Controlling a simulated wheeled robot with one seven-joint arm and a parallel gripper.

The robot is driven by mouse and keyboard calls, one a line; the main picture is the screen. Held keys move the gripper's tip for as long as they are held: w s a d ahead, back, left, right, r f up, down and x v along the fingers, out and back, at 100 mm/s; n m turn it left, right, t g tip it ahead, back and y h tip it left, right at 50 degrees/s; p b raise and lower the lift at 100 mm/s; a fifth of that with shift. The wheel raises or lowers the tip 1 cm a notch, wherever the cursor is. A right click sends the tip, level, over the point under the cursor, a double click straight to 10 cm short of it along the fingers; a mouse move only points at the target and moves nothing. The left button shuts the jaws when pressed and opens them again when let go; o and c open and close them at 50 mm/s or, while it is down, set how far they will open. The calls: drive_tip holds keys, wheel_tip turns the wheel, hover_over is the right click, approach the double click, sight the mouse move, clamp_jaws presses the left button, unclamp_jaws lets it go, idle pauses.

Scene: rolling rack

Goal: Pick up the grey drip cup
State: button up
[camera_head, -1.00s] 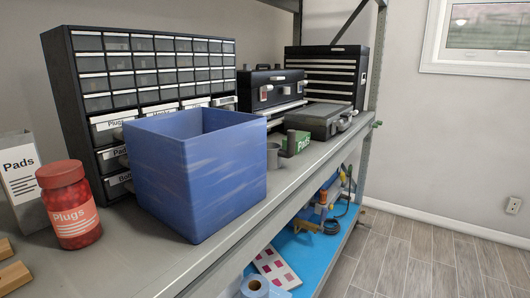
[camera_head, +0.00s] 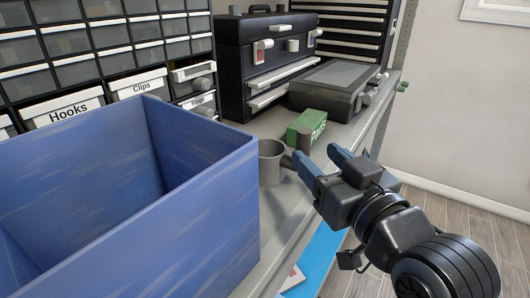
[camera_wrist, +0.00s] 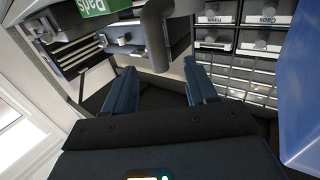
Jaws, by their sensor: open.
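The grey drip cup (camera_head: 271,165) stands upright on the grey shelf, just right of the big blue bin in the head view. A short handle juts from its right side toward my gripper. My gripper (camera_head: 320,160) is right of the cup, with its blue fingers spread and pointing at it. The fingers look empty. In the wrist view the gripper (camera_wrist: 160,78) is open, and a grey part of the cup (camera_wrist: 157,38) shows beyond the fingertips, roughly between them. I cannot tell whether a fingertip touches the handle.
The blue bin (camera_head: 205,165) stands close left of the cup. A green Pads box (camera_head: 306,126) with a small dark cylinder (camera_head: 304,141) stands behind it. A grey case (camera_head: 335,82), black toolbox (camera_head: 262,60) and drawer cabinet (camera_head: 75,50) line the back.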

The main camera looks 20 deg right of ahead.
sight(299, 133)
drive_tip(key=shift+w+r, duration=0.25)
drive_tip(key=shift+w, duration=0.6)
drive_tip(key=w+p, duration=0.2)
drive_tip(key=w, duration=0.4)
drive_tip(key=shift+w+r, duration=0.15)
drive_tip(key=shift+w, duration=0.1)
clamp_jaws()
